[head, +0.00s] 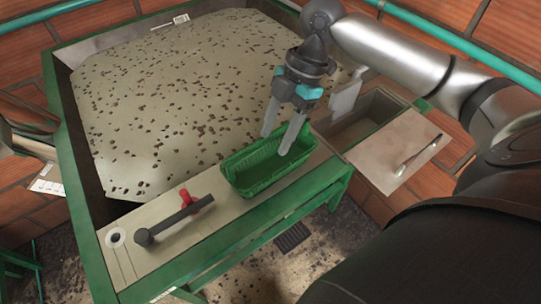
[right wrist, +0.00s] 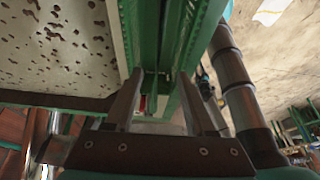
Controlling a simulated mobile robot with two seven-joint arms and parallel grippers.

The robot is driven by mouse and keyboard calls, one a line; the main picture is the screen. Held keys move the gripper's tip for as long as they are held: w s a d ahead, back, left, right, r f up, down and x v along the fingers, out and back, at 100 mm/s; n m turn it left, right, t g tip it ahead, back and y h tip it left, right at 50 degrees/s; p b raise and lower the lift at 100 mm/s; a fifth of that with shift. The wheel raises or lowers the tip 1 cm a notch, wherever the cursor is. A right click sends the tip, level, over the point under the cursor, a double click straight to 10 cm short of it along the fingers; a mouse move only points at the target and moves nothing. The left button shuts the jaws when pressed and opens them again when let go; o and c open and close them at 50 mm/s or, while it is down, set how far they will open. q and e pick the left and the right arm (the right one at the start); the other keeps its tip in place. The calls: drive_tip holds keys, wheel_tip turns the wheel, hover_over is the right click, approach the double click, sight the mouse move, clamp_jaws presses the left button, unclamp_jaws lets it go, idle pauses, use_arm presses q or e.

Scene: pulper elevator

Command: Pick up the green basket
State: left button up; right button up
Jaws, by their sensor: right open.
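The green basket (head: 250,180) is a long open-topped container and looks empty. It sits upright on the pale ledge along the front of the green-framed table. My right gripper (head: 275,144) points down over the basket with its fingers spread and nothing between them. One fingertip shows near the far rim and the other in front of the basket's inside; I cannot tell whether either touches. In the right wrist view, the two fingers (right wrist: 158,85) stand apart with green walls ahead of them. My left gripper is not seen; only part of my left arm shows at the left edge.
A broad bed (head: 170,100) strewn with dark bits lies behind the ledge. A dark lever with a red part (head: 185,197) is left of the basket. To the right are an open bin (head: 365,120) and a metal plate (head: 395,150) with a small handle.

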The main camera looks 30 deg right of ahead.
hover_over(267, 172)
drive_tip(key=shift+f+p, duration=0.4)
drive_tip(key=shift+f, duration=2.05)
drive_tip(key=shift+c, duration=0.4)
clamp_jaws()
drive_tip(key=shift+r, duration=0.1)
